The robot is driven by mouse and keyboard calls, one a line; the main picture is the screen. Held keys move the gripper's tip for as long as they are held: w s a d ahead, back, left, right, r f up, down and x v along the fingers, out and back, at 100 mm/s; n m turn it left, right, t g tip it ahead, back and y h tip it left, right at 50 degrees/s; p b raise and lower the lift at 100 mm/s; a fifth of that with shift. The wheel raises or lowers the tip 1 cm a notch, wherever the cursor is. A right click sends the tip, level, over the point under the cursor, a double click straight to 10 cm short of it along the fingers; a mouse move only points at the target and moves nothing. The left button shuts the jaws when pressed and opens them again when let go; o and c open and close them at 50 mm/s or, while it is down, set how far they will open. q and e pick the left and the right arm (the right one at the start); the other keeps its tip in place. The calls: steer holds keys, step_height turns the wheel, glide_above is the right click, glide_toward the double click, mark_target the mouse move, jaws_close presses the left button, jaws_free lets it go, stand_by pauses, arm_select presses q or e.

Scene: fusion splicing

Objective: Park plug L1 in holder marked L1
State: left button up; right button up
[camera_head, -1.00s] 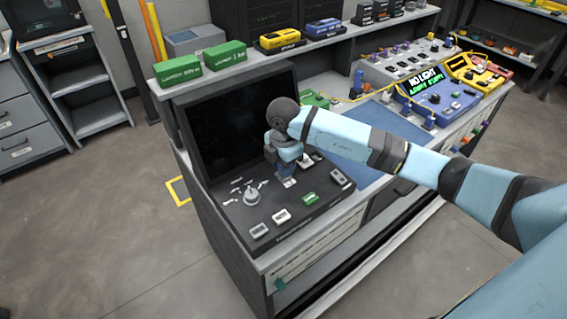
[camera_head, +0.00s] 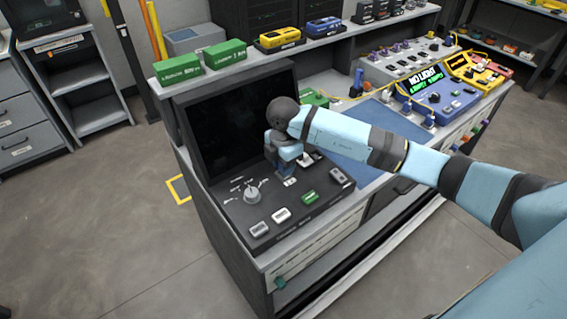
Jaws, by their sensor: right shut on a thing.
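My right arm comes in from the right, over the workbench. Its gripper (camera_head: 286,176) points down at the dark sloped panel (camera_head: 238,217), just in front of the black screen (camera_head: 234,118). My wrist hides most of the fingers. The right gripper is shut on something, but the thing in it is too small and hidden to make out. I cannot pick out plug L1 or read a holder marked L1. My left gripper is not in view.
The panel carries a grey knob (camera_head: 253,194), white buttons (camera_head: 281,215) and a green button (camera_head: 310,197). A blue mat (camera_head: 392,119) lies behind my forearm. A blue device (camera_head: 440,98) with a lit "NO LIGHT" display stands farther right. Green boxes (camera_head: 224,54) sit on the shelf.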

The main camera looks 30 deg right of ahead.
stand_by(0.4)
steer(key=shift+f, duration=0.55)
steer(key=o, duration=0.9)
steer(key=shift+c, duration=0.2)
steer(key=shift+o, duration=0.6)
steer(key=shift+r, duration=0.1)
